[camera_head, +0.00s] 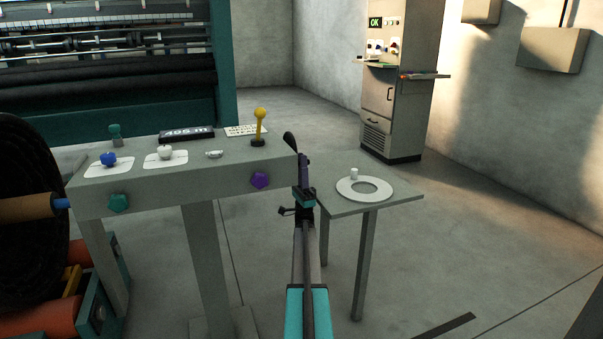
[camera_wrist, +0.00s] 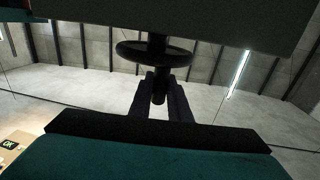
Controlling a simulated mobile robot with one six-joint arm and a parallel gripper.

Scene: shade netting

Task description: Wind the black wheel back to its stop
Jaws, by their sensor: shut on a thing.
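The black wheel (camera_head: 290,142) shows in the head view as a thin dark oval at the right end of the grey console. In the wrist view the wheel (camera_wrist: 132,56) is a flat dark ring under a dark panel edge, with a black grip (camera_wrist: 160,92) sticking out from it towards me. My gripper (camera_head: 303,160) is at the console's right end, just beside the wheel. In the wrist view its two fingers (camera_wrist: 160,97) are closed on the black grip. The far side of the wheel and its stop are hidden.
The console (camera_head: 140,195) carries a yellow lever (camera_head: 259,125), a blue knob (camera_head: 108,159), a white knob (camera_head: 165,153) and a display (camera_head: 187,133). A control cabinet (camera_head: 398,85) stands behind.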

